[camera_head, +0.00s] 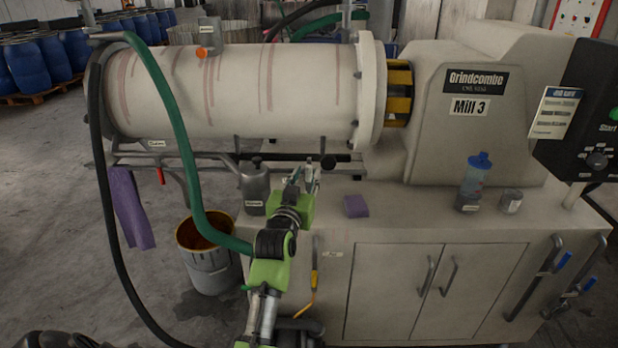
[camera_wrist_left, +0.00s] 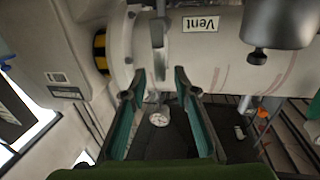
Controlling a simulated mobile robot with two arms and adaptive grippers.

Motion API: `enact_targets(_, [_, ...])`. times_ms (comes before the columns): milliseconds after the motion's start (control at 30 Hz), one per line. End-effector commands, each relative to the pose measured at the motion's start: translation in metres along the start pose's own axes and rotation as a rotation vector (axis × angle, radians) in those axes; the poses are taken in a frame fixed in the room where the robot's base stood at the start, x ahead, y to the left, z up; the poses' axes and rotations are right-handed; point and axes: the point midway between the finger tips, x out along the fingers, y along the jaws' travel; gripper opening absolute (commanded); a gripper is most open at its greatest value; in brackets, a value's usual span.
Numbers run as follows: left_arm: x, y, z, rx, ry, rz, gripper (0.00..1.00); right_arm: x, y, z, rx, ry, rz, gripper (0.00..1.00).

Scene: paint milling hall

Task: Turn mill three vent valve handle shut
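Mill 3 (camera_head: 240,90) is a pale horizontal cylinder joined to a beige housing with a "Mill 3" label (camera_head: 470,107). My left gripper (camera_head: 302,178) is just in front of the cylinder's lower right part. In the left wrist view its two dark green fingers (camera_wrist_left: 160,82) are spread with nothing gripped. A white "Vent" label (camera_wrist_left: 200,23) is on the cylinder there. A grey upright metal part (camera_wrist_left: 158,38) lies beside the label, in line with the gap between the fingers. I cannot tell whether it is the vent valve handle. The handle's position is unclear.
A green hose (camera_head: 178,130) hangs across the mill's left part. A grey jug (camera_head: 255,185) stands left of the gripper, and a purple sponge (camera_head: 356,206) lies to its right on the cabinet top. A blue-capped bottle (camera_head: 475,182) stands further right. A bucket (camera_head: 207,262) is on the floor.

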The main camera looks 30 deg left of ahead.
Motion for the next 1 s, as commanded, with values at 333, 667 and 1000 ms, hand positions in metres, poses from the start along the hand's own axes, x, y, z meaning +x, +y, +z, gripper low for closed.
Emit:
enact_targets(333, [0.032, -0.001, 0.001, 0.0, 0.0, -0.001, 0.28, 0.019, 0.005, 0.003, -0.003, -0.001, 0.006, 0.28])
enact_targets(667, [0.033, -0.001, 0.0, 0.001, -0.001, -0.001, 0.2, 0.019, 0.006, 0.003, -0.003, -0.002, 0.007, 0.28])
enact_targets(1000, [0.033, 0.0, -0.001, 0.005, -0.002, -0.001, 0.0, 0.018, 0.006, 0.004, -0.003, -0.002, 0.007, 0.28])
